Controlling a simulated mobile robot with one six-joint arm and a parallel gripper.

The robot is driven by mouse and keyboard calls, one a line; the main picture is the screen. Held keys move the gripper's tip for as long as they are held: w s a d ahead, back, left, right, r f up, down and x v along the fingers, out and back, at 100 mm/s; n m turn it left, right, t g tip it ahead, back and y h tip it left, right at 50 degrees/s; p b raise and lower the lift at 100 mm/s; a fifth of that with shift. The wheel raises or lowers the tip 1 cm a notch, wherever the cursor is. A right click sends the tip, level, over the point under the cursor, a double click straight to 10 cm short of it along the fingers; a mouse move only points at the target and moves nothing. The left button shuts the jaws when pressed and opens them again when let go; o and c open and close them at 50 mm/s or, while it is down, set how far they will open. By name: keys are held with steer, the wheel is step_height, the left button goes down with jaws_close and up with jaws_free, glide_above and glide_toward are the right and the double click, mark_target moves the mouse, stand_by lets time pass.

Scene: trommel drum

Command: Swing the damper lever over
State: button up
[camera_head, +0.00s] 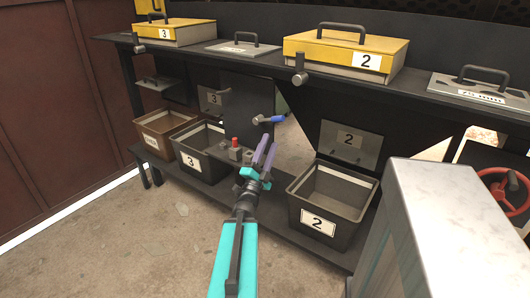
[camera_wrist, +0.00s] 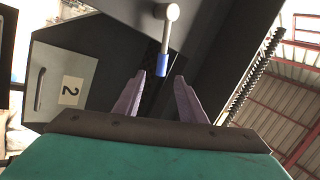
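The damper lever (camera_head: 272,119) is a short pale arm with a blue grip, on the dark panel under the bench. In the head view it lies nearly level, with its round pivot at the left. It shows in the wrist view (camera_wrist: 166,45) with its blue end toward my fingers. My gripper (camera_head: 268,142) is just below and in front of the lever, its purple fingers apart. In the wrist view my gripper (camera_wrist: 160,75) is open, and the blue end appears in line with the gap. Whether it is within the gap in depth, I cannot tell.
A grey box with a red button (camera_head: 235,149) stands left of my gripper. Bin 3 (camera_head: 192,165) is at the left and bin 2 (camera_head: 326,205) at the right, on the low shelf. A yellow box 2 (camera_head: 330,48) sits above. A pale cabinet (camera_head: 440,215) stands at the front right.

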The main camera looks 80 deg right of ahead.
steer(key=shift+a+f+p, duration=0.15)
steer(key=shift+a+p, duration=0.5)
steer(key=shift+p, duration=1.4)
steer(key=shift+v, duration=1.45)
steer(key=shift+f, duration=0.1)
